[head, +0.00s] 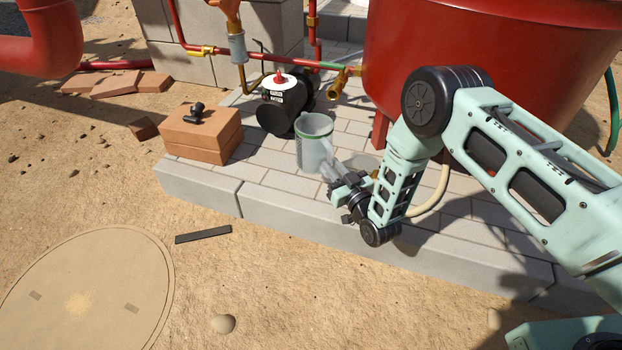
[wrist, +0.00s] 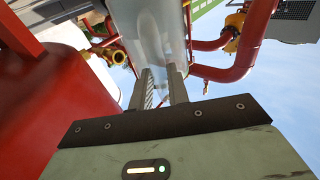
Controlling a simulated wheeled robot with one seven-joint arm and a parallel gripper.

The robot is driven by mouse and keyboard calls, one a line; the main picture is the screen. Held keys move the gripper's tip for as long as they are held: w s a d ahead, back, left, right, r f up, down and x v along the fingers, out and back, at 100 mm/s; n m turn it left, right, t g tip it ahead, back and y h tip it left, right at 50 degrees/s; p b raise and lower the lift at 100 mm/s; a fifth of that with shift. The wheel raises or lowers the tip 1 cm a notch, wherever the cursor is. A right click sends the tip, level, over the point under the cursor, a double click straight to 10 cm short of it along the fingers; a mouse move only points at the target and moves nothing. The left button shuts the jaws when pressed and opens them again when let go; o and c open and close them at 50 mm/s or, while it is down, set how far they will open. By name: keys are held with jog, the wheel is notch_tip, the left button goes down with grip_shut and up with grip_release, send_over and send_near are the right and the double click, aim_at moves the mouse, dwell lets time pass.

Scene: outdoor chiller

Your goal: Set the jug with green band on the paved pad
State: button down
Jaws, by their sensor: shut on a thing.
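The jug with green band (head: 313,148) is a clear, greyish jug with a green stripe near its rim. In the head view it is upright over the paved pad (head: 270,195), a raised platform of pale grey blocks. I cannot tell whether its base touches the paving. My gripper (head: 327,171) comes from the right and is shut on the jug's handle side. In the wrist view the jug (wrist: 150,32) rises between and beyond the two fingers of my gripper (wrist: 163,88), and its lower part is out of frame.
A black pump (head: 283,110) with a red knob stands just behind the jug. Stacked orange bricks (head: 201,135) bear a small black fitting (head: 197,112) to the left. A large red tank (head: 480,60) and pipes with a brass valve (head: 338,90) are behind. Front paving is clear.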

notch_tip(320, 180, down, 10)
jog(key=b, duration=0.5)
jog(key=shift+f+b, duration=0.15)
jog(key=shift+b, duration=0.2)
jog(key=c, duration=1.3)
grip_release()
jog(key=shift+c, duration=0.2)
